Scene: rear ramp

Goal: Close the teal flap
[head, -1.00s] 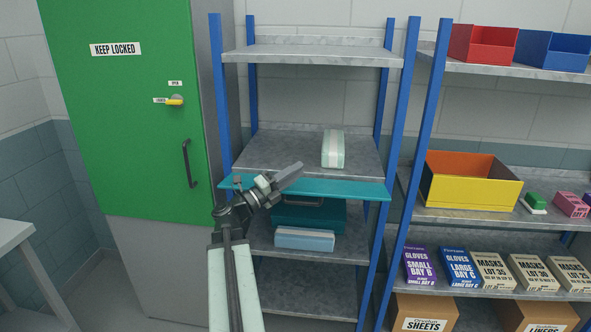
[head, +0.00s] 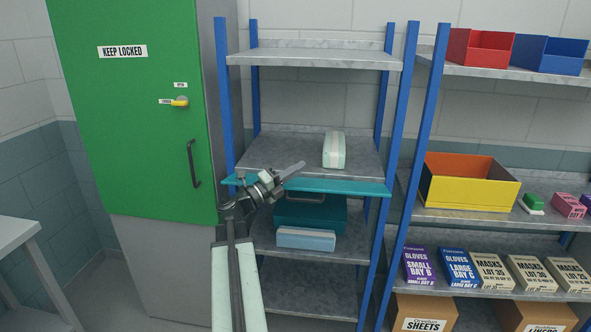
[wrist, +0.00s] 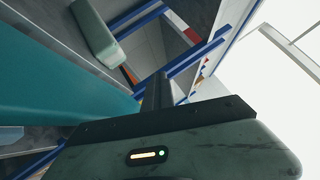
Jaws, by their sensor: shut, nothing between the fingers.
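The teal flap (head: 345,187) sticks out roughly level from the front of the middle shelf of the blue-posted rack, spanning between the posts. It also shows as a broad teal surface at the left of the wrist view (wrist: 60,90). My gripper (head: 298,167) is shut and empty, its fingers pointing right over the flap's left half. The wrist lies in front of the flap's left part. I cannot tell whether the fingers touch it. Below the flap, the bay is open to view, with a dark teal case (head: 330,214) inside.
A pale green case (head: 334,150) stands on the shelf just behind the flap. A light blue case (head: 306,239) lies on the shelf below. A green locker (head: 130,120) stands close at left. A second rack with a yellow bin (head: 468,190) and boxes is at right.

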